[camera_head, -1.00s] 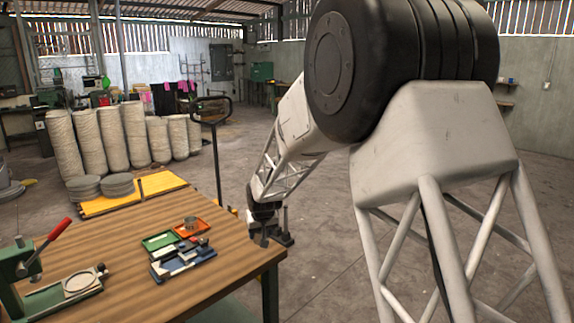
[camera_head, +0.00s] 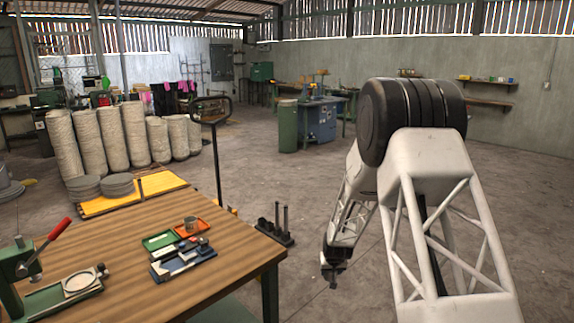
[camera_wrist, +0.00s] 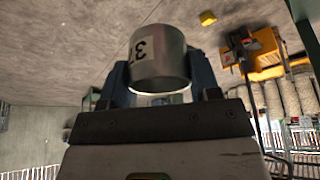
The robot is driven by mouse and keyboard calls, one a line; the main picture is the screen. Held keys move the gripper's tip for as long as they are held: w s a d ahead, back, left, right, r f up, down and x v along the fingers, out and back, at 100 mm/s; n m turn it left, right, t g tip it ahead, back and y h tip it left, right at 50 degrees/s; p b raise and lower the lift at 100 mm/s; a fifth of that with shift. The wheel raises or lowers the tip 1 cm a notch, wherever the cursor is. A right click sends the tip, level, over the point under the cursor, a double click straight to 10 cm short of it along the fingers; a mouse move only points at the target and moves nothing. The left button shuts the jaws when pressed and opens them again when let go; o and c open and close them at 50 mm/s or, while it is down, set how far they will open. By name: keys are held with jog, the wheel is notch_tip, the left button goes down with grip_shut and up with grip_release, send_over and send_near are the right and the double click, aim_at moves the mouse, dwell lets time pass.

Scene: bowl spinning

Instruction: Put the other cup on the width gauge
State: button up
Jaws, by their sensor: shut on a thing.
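My gripper (camera_head: 334,284) hangs off the right end of the wooden table, low in the head view. In the wrist view, my gripper (camera_wrist: 160,98) is shut on a grey metal cup (camera_wrist: 158,62) with a white label that reads upside down, partly cut off.
A green tray (camera_head: 160,240) lies beside the orange tray (camera_head: 197,229). A green press with a red lever (camera_head: 45,260) is at the left. Floor around my gripper is clear.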

jog(key=s+d+f, duration=0.1)
jog(key=d+f, duration=0.7)
jog(key=f, duration=0.2)
jog(key=shift+d+f+m, duration=0.15)
jog(key=shift+d+m, duration=0.05)
jog(key=shift+m, duration=0.1)
jog(key=shift+s, duration=0.15)
jog(key=s+a+f, duration=0.7)
jog(key=s+f, duration=0.1)
jog(key=f, duration=0.2)
jog(key=shift+w, duration=0.1)
